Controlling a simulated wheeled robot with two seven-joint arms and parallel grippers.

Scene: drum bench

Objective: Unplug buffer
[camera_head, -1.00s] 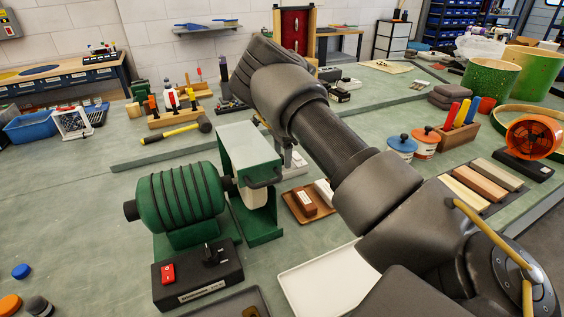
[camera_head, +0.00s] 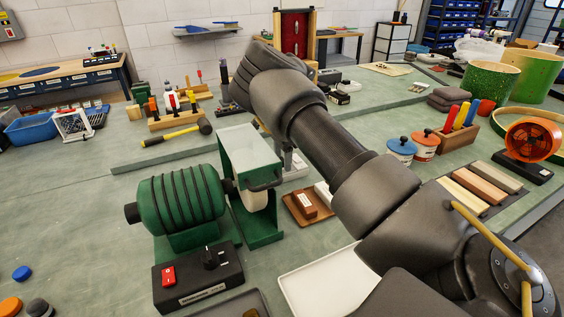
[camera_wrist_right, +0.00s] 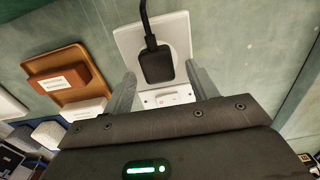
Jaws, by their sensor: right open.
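The buffer (camera_head: 182,203) is a green ribbed motor on the bench, with a green guard (camera_head: 248,150) over its wheel at the right. In the right wrist view a black plug (camera_wrist_right: 156,66) sits in a white square socket (camera_wrist_right: 180,31), its black cord running toward the top of the picture. My right gripper (camera_wrist_right: 161,74) is open, with one grey finger on each side of the plug. I cannot tell whether either finger touches it. In the head view my right arm hides the plug and most of the socket area. My left gripper is not in view.
A black switch box (camera_head: 198,276) with a red switch stands before the buffer. A wooden tray (camera_head: 292,204) with a brown block lies beside the guard; it also shows in the wrist view (camera_wrist_right: 88,93). A white tray (camera_head: 300,283) lies in front of my arm.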

